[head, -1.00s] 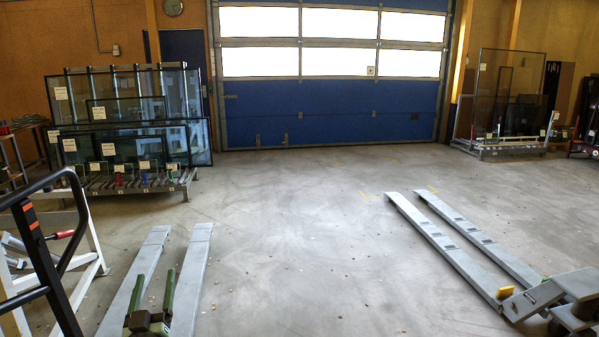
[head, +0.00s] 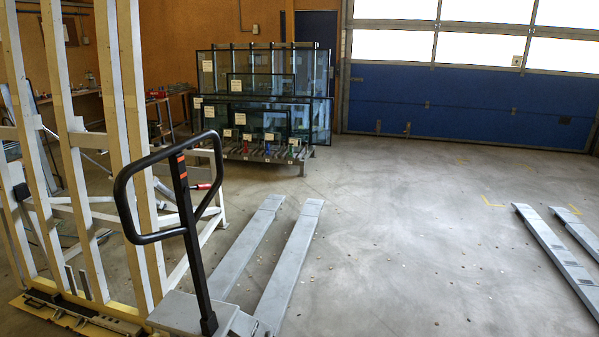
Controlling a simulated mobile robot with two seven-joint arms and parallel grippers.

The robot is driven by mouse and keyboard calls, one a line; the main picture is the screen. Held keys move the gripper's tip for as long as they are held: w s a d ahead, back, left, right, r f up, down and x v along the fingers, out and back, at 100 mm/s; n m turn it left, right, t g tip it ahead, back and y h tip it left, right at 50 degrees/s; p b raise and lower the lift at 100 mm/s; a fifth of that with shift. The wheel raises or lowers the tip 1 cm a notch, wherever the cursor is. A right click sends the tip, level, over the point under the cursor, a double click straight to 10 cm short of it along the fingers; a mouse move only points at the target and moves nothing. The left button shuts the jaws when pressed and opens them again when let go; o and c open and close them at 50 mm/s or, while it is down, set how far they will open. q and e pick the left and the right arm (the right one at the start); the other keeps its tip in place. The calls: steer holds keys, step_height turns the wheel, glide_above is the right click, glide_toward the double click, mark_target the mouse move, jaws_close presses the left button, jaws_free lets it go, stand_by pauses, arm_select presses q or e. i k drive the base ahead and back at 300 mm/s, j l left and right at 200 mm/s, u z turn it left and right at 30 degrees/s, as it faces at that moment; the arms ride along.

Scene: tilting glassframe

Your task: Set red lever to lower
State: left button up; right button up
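A small red lever handle (head: 203,187) shows in the head view, left of centre. It sits by the white glass frame (head: 133,130), partly behind the black handle of a pallet truck. It points roughly sideways to the right. Its mount is hard to make out behind the frame's bars and the handle. Neither of my grippers is in view.
A pallet truck with a black looped handle (head: 192,230) and two grey forks (head: 290,265) stands in front of the frame. A rack of glass panes (head: 265,95) stands behind. More forks (head: 560,250) lie at the right. The floor (head: 420,230) between is clear.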

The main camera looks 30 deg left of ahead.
mark_target(207, 186)
steer(key=u, duration=1.6)
